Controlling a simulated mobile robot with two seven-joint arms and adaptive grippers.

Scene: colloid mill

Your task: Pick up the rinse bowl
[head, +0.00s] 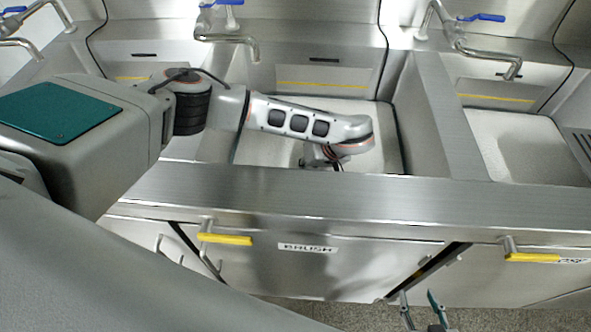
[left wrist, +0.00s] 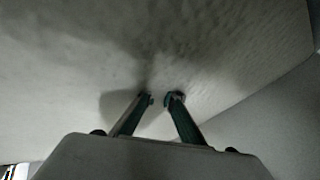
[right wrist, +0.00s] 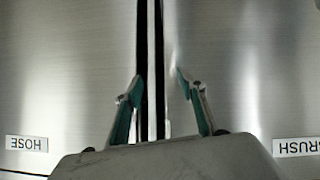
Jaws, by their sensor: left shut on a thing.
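My left arm reaches over the counter edge into the middle sink basin (head: 370,150). My left gripper (head: 325,162) is low in that basin and mostly hidden by its own wrist in the head view. In the left wrist view its fingers (left wrist: 160,98) are close together with a narrow gap, in front of a pale, speckled surface. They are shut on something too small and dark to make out. I cannot tell the rinse bowl apart in any view. My right gripper (head: 422,297) is open and empty in front of the cabinet doors; it also shows in the right wrist view (right wrist: 158,82).
The steel front ledge (head: 300,195) and a divider (head: 440,110) bound the middle basin. Taps (head: 235,35) with blue levers stand behind. A right basin (head: 520,145) looks empty. Cabinet doors below carry yellow handles (head: 226,239) and a BRUSH label (head: 307,248).

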